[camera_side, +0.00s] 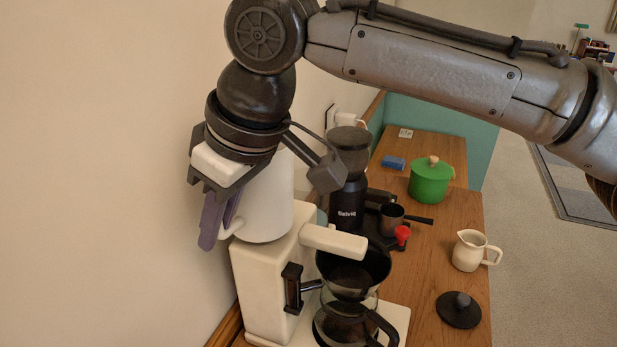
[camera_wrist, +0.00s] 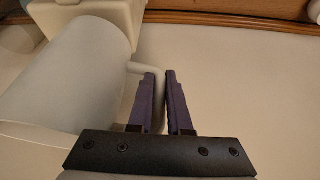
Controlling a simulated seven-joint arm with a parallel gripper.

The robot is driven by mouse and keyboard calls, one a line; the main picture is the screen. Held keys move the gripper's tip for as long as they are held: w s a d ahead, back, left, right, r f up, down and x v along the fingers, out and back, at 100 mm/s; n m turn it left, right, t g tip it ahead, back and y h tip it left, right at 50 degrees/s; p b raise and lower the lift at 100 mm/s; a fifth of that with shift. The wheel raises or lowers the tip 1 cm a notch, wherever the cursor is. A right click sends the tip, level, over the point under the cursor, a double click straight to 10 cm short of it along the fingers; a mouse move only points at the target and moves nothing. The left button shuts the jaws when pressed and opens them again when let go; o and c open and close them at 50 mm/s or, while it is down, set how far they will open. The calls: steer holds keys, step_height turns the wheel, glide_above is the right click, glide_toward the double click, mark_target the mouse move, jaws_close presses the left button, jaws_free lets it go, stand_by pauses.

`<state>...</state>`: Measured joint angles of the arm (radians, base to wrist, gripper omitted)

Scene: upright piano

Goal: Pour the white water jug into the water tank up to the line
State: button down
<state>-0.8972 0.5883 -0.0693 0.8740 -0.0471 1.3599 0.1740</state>
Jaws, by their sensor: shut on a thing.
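The white water jug (camera_side: 270,200) is at the top of the white coffee maker (camera_side: 262,280) in the side view. Its base is close to the machine's top; I cannot tell whether they touch. It looks near upright, and its rim is hidden behind my wrist. My gripper (camera_side: 212,238) is on the jug's left, its purple fingers shut on the handle. In the wrist view the jug (camera_wrist: 70,75) fills the left side, and its handle runs to my gripper (camera_wrist: 161,76). The tank's opening, line and water level cannot be made out.
A black filter holder (camera_side: 352,268) and glass carafe (camera_side: 345,325) are at the machine's front. A dark grinder (camera_side: 347,185) stands behind. A green pot (camera_side: 430,180), cream pitcher (camera_side: 468,250) and black lid (camera_side: 458,309) are on the wooden counter (camera_side: 425,290). The wall is close on the left.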

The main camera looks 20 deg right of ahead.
steer(key=shift+a+r, duration=0.1)
steer(key=shift+r, duration=2.35)
